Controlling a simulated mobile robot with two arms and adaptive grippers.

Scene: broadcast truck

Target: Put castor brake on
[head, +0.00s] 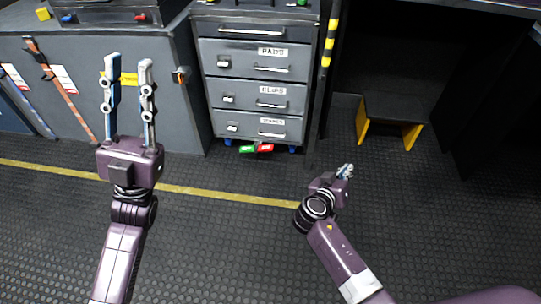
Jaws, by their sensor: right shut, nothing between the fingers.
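The castor brake (257,148) is a small pedal with a green left half and a red right half. It sticks out under the front of a grey drawer cabinet (254,91), low near the floor. Parts of blue castors (292,149) show under the cabinet's bottom edge. My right gripper (347,169) is shut and empty, to the right of the brake and apart from it. My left gripper (128,70) is raised at the left with its two fingers apart and nothing between them.
A grey cupboard (185,105) stands left of the drawers. A black-topped step stool with yellow legs (411,136) stands at the right. A yellow line (230,196) crosses the dark studded floor, which is clear in front of the drawers.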

